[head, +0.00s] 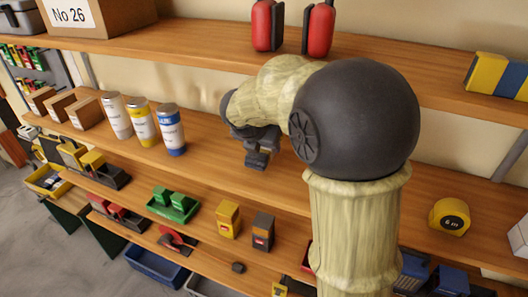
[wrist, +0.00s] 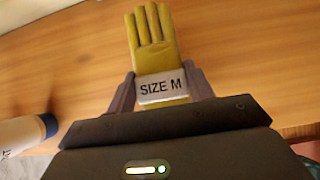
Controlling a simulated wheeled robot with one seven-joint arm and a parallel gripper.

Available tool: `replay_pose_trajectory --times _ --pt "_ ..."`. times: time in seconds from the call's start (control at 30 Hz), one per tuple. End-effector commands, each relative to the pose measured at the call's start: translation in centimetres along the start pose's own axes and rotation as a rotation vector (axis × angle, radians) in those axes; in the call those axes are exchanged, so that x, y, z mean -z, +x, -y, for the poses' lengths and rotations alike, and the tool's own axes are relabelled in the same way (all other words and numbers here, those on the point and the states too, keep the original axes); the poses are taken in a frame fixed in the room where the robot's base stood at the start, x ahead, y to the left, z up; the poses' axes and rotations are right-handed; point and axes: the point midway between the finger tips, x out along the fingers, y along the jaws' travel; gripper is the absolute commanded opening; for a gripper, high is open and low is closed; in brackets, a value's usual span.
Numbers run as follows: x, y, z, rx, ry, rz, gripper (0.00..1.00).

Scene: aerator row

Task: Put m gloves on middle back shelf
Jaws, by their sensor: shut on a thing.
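In the wrist view, my gripper (wrist: 159,92) is shut on the yellow m gloves (wrist: 159,58). Their white band reads "SIZE M", and the fingers of the gloves point away from me. Bare wood of a shelf shows behind the gloves; I cannot tell whether they touch it. In the head view, my gripper (head: 258,158) is over the middle shelf (head: 215,135), to the right of the spray cans. The gloves are hidden there behind my own arm.
Several cans, among them a blue-and-white one (head: 170,130), stand left of my gripper; a can (wrist: 25,130) also shows in the wrist view. A yellow tape measure (head: 450,217) is at the right. Red bottles (head: 318,30) stand on the upper shelf. Lower shelves hold small boxes (head: 228,219) and trays.

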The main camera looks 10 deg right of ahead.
Motion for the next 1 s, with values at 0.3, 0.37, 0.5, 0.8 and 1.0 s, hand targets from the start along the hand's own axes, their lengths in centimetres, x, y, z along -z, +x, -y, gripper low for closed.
replay_pose_trajectory --times 0.3,0.37,0.5,0.8,1.0 --pt "1.9 2.9 0.0 0.000 -0.001 0.000 0.30" --pt "1.9 2.9 0.0 0.000 0.000 0.000 0.30" --pt "1.9 2.9 0.0 0.000 0.001 0.000 0.30" --pt "2.1 3.1 0.0 0.001 0.001 0.000 0.74" --pt "2.0 3.0 0.0 0.001 0.001 0.000 0.74"
